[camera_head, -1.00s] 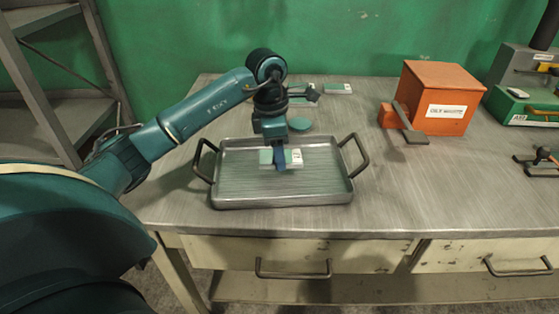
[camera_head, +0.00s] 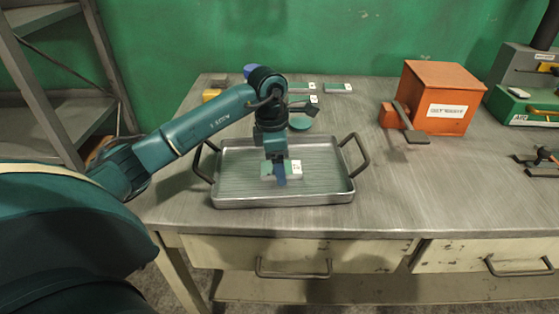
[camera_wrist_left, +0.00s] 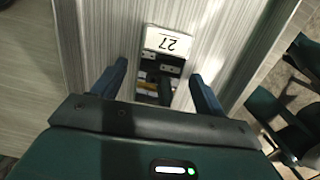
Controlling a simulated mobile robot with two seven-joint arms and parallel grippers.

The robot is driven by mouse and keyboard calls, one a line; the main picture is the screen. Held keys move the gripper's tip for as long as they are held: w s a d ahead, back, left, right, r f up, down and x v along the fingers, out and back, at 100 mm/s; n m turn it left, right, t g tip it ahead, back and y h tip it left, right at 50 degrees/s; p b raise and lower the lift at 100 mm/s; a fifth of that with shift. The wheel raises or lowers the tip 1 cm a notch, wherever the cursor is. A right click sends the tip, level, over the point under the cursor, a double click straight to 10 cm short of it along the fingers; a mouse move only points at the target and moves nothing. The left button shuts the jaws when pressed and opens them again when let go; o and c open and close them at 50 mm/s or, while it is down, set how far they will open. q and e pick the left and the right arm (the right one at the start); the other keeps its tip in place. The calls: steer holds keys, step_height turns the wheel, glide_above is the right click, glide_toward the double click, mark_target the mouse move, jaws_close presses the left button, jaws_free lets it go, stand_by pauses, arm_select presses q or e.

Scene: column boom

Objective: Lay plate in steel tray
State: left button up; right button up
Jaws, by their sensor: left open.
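The steel tray (camera_head: 330,198) lies on the bench with a raised handle at each end. A small plate (camera_head: 269,169) with a white label lies inside it, near the middle. My left gripper (camera_head: 281,179) points down over the tray at the plate. In the left wrist view the plate (camera_wrist_left: 160,76) shows a white label reading 27 and a dark, patterned face. The open left fingers (camera_wrist_left: 158,76) stand on either side of it, with gaps visible. The wrist housing hides the plate's near end. My right gripper is not in view.
An orange lidded box (camera_head: 440,95) stands to the right, and a green machine (camera_head: 525,105) stands at the far right.

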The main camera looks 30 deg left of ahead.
arm_select(q)
step_height(320, 180, up, 12)
steer(key=a, duration=0.1)
steer(key=shift+s, duration=0.4)
steer(key=shift+a, duration=0.1)
stand_by(0.5)
